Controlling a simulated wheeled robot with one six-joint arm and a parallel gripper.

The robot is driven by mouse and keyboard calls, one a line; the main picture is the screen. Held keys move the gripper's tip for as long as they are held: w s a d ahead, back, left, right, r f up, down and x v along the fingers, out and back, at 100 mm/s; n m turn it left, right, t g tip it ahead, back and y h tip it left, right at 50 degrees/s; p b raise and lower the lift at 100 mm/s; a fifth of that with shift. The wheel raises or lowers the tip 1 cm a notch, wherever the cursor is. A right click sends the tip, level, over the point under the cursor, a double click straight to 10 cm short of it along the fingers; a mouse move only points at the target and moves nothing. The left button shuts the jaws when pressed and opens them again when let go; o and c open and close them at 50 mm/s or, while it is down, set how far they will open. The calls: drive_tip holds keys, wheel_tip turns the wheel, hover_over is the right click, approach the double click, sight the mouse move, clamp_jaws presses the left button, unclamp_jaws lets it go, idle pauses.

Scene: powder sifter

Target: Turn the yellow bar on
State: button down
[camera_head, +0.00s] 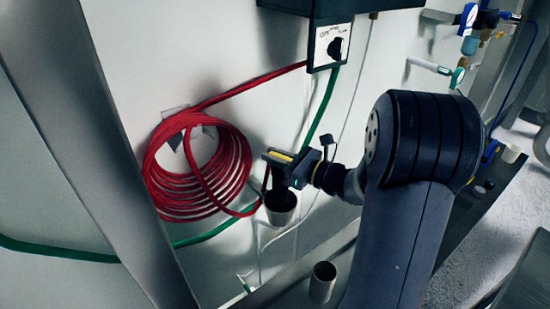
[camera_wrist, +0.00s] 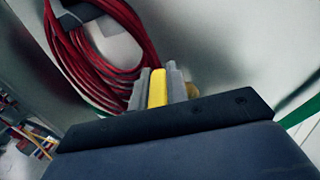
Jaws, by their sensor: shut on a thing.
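The yellow bar (camera_wrist: 157,88) shows in the wrist view between the two grey fingers of my gripper (camera_wrist: 160,80), which is shut on it. In the head view the yellow bar (camera_head: 280,157) shows as a thin strip at the end of my gripper (camera_head: 278,160), close to the pale wall. My gripper hides most of the bar and whatever it is fixed to. A dark cup-like part (camera_head: 281,200) is just below the gripper in the head view.
A coil of red hose (camera_head: 170,185) hangs on the wall left of my gripper. A black box with a knob panel (camera_head: 330,46) is above. Green hose (camera_head: 70,253) runs along the wall. A grey post (camera_head: 110,150) stands at left. A metal cylinder (camera_head: 322,283) stands below.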

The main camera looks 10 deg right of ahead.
drive_tip(key=m+t+h+b, duration=0.1)
drive_tip(key=b, duration=0.1)
drive_tip(key=m+t+h+b, duration=0.1)
drive_tip(key=h+b, duration=0.1)
drive_tip(key=m+t+h+b, duration=0.1)
drive_tip(key=h, duration=0.1)
drive_tip(key=shift+w+d+f+m+b, duration=0.1)
drive_tip(key=shift+d+f+m+b, duration=0.05)
drive_tip(key=shift+f+m+b, duration=0.2)
drive_tip(key=m+h+b, duration=0.1)
drive_tip(key=m+t+h+b, duration=0.1)
drive_tip(key=b, duration=0.1)
drive_tip(key=shift+w+d+r+h, duration=0.1)
drive_tip(key=shift+d+r+h, duration=0.05)
drive_tip(key=shift+h, duration=0.15)
drive_tip(key=shift+t+b, duration=0.3)
drive_tip(key=shift+b, duration=0.2)
drive_tip(key=shift+d+r+m+h, duration=0.1)
drive_tip(key=shift+r+m+h, duration=0.15)
drive_tip(key=shift+h, duration=0.15)
drive_tip(key=c, duration=1.4)
unclamp_jaws()
drive_tip(key=v, duration=1)
drive_tip(key=shift+s+b, duration=0.35)
drive_tip(key=shift+s, duration=0.05)
